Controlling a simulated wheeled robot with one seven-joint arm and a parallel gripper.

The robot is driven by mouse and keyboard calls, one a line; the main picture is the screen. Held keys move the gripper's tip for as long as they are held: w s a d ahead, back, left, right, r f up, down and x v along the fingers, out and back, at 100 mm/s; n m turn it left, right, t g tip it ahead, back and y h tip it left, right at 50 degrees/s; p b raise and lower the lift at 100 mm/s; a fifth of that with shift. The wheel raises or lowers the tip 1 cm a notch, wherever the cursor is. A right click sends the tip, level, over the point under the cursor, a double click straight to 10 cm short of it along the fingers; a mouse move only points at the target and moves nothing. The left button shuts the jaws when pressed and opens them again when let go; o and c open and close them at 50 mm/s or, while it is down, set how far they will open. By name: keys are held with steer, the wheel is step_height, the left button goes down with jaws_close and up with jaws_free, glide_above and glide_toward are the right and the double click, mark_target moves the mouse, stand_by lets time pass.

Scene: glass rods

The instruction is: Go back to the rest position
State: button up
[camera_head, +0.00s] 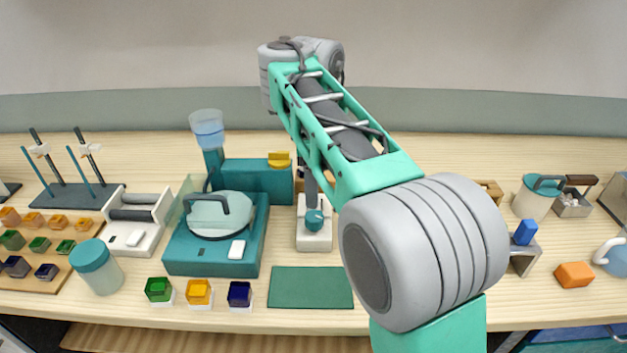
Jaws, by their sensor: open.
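My arm, with green links and grey joints, rises from the lower right and bends at a grey joint near the top middle. No held thing can be seen. Below the arm, a small white device with a teal knob (314,219) stands on the wooden bench (420,307). A flat green mat (310,287) lies in front of it, bare.
A teal machine (216,235) with a round lid stands left of the arm. Coloured glass cubes (199,292) line the front edge. A lidded jar (97,267), a white tray (136,224) and rod stands (75,193) are at left. An orange block (574,274) lies right.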

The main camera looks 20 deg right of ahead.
steer(key=shift+s+d+r+n, duration=0.15)
steer(key=shift+n, duration=0.15)
steer(key=s+d+n+t+h+p, duration=0.1)
steer(key=s+d+n+h+p, duration=0.15)
steer(key=s+n+p, duration=0.55)
steer(key=s+a+f+n+t+y, duration=0.2)
steer(key=s+a+f+n, duration=0.3)
steer(key=n, duration=1)
steer(key=shift+s+f+p, duration=0.35)
steer(key=shift+f+p, duration=0.1)
steer(key=shift+f, duration=0.2)
